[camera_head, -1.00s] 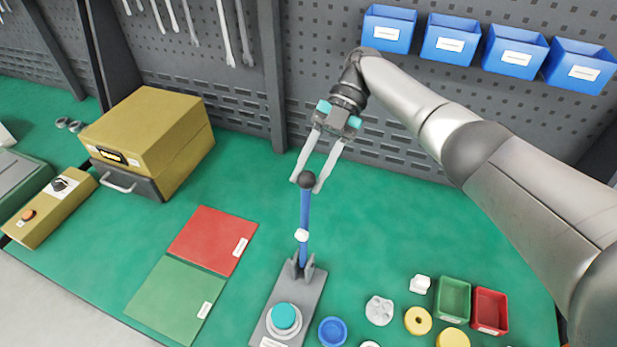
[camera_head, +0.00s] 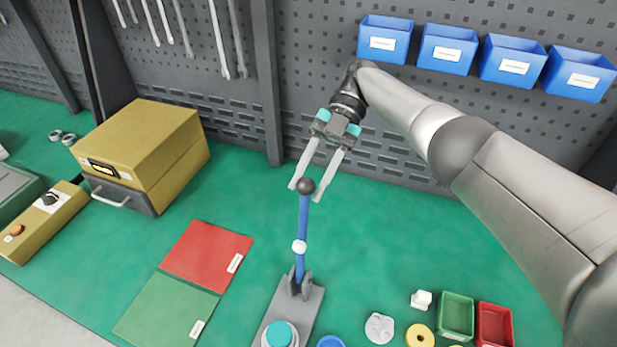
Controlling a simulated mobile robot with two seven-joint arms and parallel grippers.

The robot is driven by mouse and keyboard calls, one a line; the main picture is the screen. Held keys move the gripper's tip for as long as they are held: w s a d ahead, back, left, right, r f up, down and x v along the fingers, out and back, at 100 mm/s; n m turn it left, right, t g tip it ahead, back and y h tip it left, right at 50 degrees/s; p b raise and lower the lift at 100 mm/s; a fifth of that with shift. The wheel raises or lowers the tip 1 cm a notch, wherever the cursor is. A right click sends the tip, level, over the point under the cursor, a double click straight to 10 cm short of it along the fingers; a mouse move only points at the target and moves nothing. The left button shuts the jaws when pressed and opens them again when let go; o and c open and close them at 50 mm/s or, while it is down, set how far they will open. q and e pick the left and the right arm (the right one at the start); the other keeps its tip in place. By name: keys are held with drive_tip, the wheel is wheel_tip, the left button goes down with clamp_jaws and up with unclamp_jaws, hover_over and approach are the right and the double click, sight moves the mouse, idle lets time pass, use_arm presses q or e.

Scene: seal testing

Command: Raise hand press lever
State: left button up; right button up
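The hand press (camera_head: 300,292) stands at the bottom centre on the green bench, with a grey base and a teal round pad (camera_head: 279,335) at its front. Its blue lever (camera_head: 302,222) points almost straight up, with a white collar and a dark ball knob (camera_head: 306,186) on top. My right gripper (camera_head: 307,193) comes from above. Its two fingers are spread, one on each side of the knob, with gaps showing between fingers and knob. My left gripper is not in view.
Red (camera_head: 208,250) and green (camera_head: 165,312) mats lie left of the press. A yellow box (camera_head: 145,145) stands at the left. Small parts and green (camera_head: 456,316) and red (camera_head: 494,326) trays lie at lower right. Blue bins (camera_head: 447,47) hang on the pegboard behind.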

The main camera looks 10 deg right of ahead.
drive_tip(key=shift+o, duration=1.4)
drive_tip(key=shift+s+d+f, duration=0.15)
drive_tip(key=shift+d+f, duration=0.05)
drive_tip(key=shift+d, duration=0.15)
drive_tip(key=shift+o, duration=0.8)
drive_tip(key=shift+r, duration=0.1)
drive_tip(key=shift+a, duration=0.2)
wheel_tip(320, 180, up, 20)
drive_tip(key=p, duration=0.4)
